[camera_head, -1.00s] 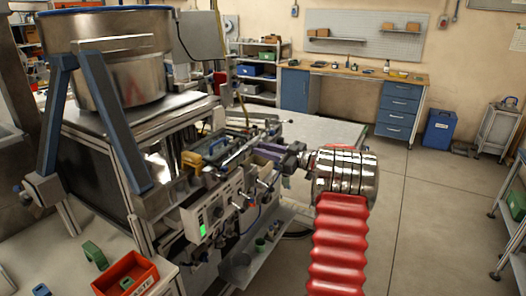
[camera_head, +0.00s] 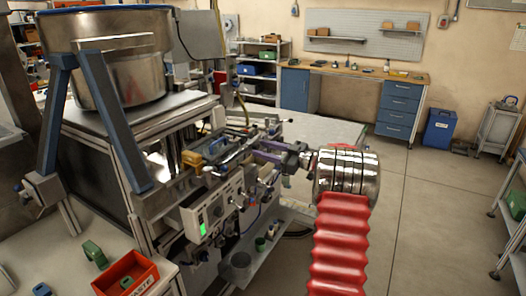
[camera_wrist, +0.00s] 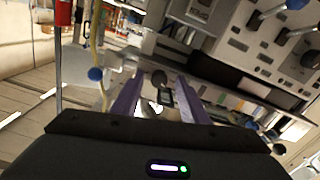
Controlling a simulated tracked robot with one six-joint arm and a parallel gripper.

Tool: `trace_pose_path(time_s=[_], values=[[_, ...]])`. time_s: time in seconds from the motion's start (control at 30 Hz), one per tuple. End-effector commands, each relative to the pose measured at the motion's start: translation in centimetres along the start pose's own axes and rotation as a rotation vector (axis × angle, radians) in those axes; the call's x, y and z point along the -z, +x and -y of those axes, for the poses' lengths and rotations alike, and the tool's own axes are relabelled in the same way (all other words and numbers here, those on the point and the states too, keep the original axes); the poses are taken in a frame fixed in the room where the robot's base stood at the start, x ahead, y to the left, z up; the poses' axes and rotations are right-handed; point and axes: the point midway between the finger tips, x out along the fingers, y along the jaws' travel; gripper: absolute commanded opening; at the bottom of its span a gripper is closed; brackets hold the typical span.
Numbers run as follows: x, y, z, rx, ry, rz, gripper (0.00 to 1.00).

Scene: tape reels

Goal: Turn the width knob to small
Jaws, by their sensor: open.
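The machine's front panel (camera_head: 212,212) carries a lit green display and several knobs and levers. I cannot read its labels, so I cannot tell which one is the width knob. My gripper (camera_head: 257,150) reaches left from the arm to the upper front of the machine. In the wrist view its two purple fingers (camera_wrist: 157,84) stand apart. A small dark round part (camera_wrist: 159,77) shows between and beyond the fingertips; I cannot tell whether it is a knob. Black-capped levers (camera_wrist: 294,34) stick out of the panel at upper right, clear of the fingers.
A large steel drum (camera_head: 120,70) stands on top of the machine. A red bin (camera_head: 126,275) and a green part (camera_head: 95,254) lie on the bench at lower left. A shelf (camera_head: 262,255) juts out below the panel.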

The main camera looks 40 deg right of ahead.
Motion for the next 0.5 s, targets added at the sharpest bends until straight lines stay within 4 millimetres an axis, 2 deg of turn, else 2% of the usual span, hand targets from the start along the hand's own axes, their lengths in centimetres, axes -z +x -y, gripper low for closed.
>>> trace_pose_path(time_s=[0.17, 0.5], values=[[0.0, -2.2, -0.1, -0.003, 0.001, 0.0, 0.4], [-0.1, -8.1, 0.0, -0.003, 0.001, 0.002, 0.4]])
